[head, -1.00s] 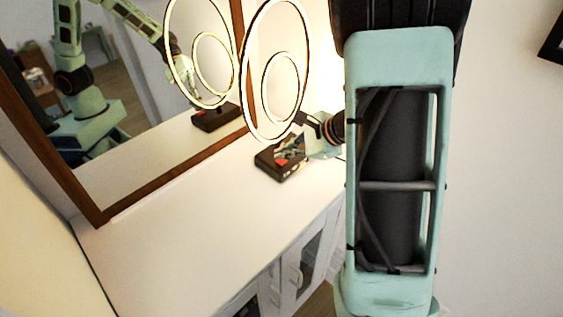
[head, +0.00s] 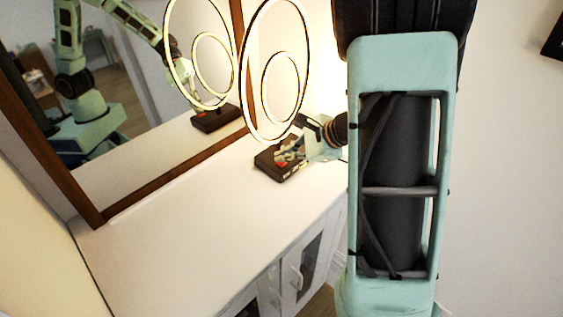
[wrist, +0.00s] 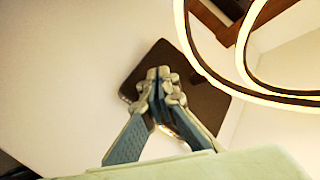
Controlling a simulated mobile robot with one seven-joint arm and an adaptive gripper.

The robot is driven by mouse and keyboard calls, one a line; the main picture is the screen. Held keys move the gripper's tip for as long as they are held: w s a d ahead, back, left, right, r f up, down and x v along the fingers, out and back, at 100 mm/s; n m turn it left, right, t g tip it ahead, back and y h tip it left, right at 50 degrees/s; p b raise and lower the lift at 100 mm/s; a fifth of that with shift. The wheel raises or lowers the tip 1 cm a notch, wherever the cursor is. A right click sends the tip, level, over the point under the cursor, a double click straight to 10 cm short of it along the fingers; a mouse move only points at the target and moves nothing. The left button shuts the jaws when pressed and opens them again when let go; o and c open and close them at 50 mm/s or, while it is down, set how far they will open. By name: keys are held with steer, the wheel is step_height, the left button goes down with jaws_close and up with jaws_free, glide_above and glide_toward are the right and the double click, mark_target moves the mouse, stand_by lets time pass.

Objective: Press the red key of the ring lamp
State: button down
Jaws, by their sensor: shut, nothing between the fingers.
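The ring lamp has two glowing rings (head: 303,72) above a dark box-shaped base (head: 291,176) on the white cabinet top. The red key is hidden there behind the fingers. The lit rings (wrist: 215,75) show at the upper right.
A wood-framed mirror (head: 150,187) stands behind the lamp and reflects it and my arm. The white cabinet top (head: 190,220) is clear to the left of the base. Cabinet doors with a handle (head: 297,277) are below its front edge.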

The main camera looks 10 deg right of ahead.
mark_target(284, 163)
steer(key=shift+f, duration=0.2)
steer(key=shift+r, duration=0.1)
stand_by(0.4)
steer(key=shift+r+p, duration=0.35)
steer(key=shift+r, duration=0.45)
steer(key=shift+r+p, duration=1.8)
steer(key=shift+r, duration=0.7)
